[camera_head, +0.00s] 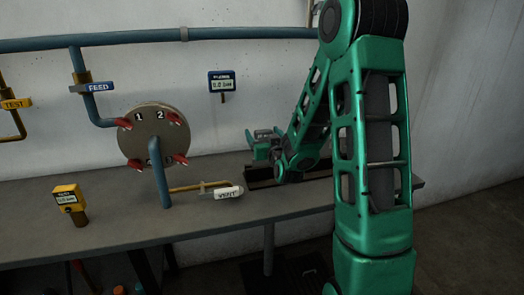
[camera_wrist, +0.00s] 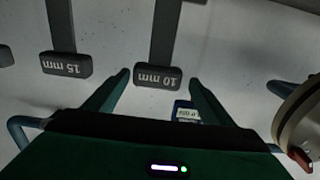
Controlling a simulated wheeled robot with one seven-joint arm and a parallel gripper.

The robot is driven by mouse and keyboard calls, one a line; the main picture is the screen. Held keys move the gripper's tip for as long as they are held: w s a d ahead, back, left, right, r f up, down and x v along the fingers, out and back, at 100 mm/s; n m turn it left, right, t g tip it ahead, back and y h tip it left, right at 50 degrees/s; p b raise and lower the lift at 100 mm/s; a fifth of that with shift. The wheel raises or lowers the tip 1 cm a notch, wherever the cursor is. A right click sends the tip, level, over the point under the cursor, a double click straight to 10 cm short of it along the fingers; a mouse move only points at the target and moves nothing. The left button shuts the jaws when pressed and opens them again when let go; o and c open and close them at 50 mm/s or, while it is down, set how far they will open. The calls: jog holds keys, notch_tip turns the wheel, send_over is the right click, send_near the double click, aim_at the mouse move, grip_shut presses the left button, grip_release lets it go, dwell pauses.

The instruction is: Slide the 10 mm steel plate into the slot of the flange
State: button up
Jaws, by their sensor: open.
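The 10 mm steel plate (camera_wrist: 163,35) shows in the wrist view as a dark grey strip with a wider end block marked "10 mm". My gripper (camera_wrist: 158,78) is open, with its two teal fingertips on either side of that end block and visible gaps between. In the head view my gripper (camera_head: 264,146) is at the back of the bench, right of the flange; the plate cannot be made out there. The flange (camera_head: 153,125) is a round tan disc with red fittings and the numbers 1 and 2. Its rim shows in the wrist view (camera_wrist: 300,115). I cannot make out its slot.
A 15 mm plate (camera_wrist: 60,25) is left of the 10 mm one. A blue meter (camera_head: 221,80) is on the wall, a yellow meter (camera_head: 69,197) on the bench. The bench front (camera_head: 120,240) is clear.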

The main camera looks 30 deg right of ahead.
jog(key=x, duration=0.3)
jog(key=shift+w+d+f, duration=0.3)
jog(key=shift+w+f, duration=0.05)
jog(key=shift+w+d, duration=0.2)
jog(key=shift+w, duration=0.45)
jog(key=shift+c, duration=0.4)
jog(key=shift+r, duration=0.1)
jog(key=c, duration=1.7)
